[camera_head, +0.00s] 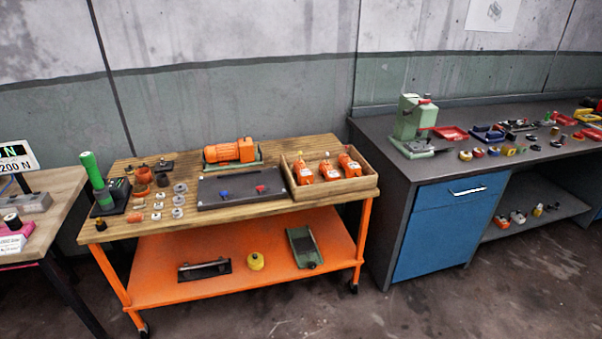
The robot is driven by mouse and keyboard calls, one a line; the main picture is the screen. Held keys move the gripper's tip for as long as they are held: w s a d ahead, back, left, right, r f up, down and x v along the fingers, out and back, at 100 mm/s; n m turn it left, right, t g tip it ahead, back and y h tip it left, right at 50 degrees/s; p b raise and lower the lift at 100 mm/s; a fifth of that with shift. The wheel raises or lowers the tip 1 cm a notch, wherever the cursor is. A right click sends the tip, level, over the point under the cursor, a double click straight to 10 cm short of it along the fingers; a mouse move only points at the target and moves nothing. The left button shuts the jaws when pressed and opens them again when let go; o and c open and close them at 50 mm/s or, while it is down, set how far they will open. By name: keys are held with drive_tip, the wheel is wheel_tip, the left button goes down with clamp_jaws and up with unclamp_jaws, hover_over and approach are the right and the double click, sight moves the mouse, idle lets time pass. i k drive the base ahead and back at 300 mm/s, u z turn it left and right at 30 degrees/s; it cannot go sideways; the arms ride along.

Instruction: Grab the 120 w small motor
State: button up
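Three small orange motors stand in a wooden tray (342,187) at the right end of the wood-topped cart: a left one (303,173), a middle one (328,170) and a right one (349,163). Any wattage marks on them are too small to read, so I cannot tell which is the 120 W one. A larger orange motor (230,151) lies on a green base at the back of the same cart. My gripper is not in view.
The cart (140,230) also bears a dark plate (225,197), a green-handled tool (92,170) and several small round parts. Its orange lower shelf (280,275) holds a few items. A grey bench (470,170) stands right, another table left. Floor in front is clear.

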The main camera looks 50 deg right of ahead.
sight(306, 176)
drive_tip(key=u, duration=2.6)
drive_tip(key=i, duration=0.1)
drive_tip(key=z, duration=1.25)
drive_tip(key=k, duration=0.9)
drive_tip(key=z, duration=1.05)
drive_tip(key=i, duration=0.8)
drive_tip(key=z, duration=0.05)
